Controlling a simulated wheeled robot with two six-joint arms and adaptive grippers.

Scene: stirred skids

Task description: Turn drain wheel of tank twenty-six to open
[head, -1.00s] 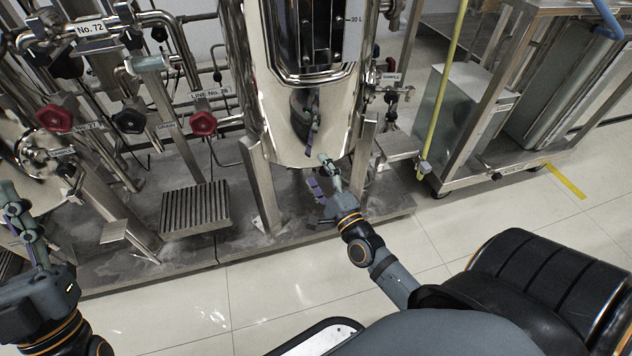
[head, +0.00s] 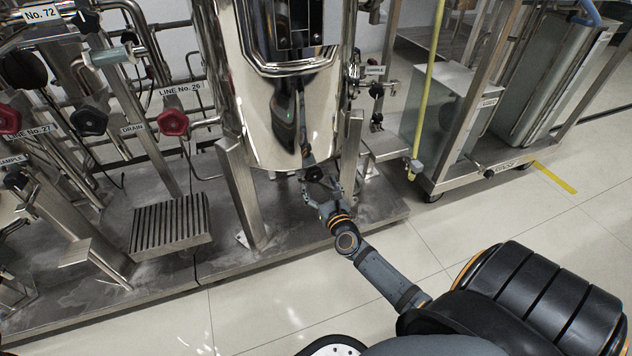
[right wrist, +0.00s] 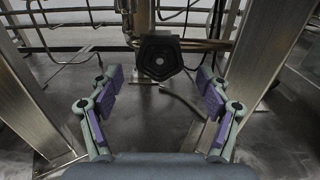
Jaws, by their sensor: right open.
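A black hand wheel (head: 316,173) sits low under the steel tank (head: 285,135). In the right wrist view the wheel (right wrist: 160,57) is five-sided with a pale centre, and a pipe rises behind it. No label shows on it. My right gripper (head: 322,188) is under the tank's front edge. Its fingers (right wrist: 160,82) are open, one to each side of the wheel and apart from it, with nothing between them. The wheel lies ahead, slightly above the fingertips. My left gripper is out of view.
Steel legs (head: 243,195) flank the space under the tank. A red wheel (head: 172,122) hangs below the label "LINE No. 26" (head: 180,89). A black wheel (head: 90,121) is near a "DRAIN" label (head: 132,129). A ribbed step (head: 170,224) is at left; floor in front is clear.

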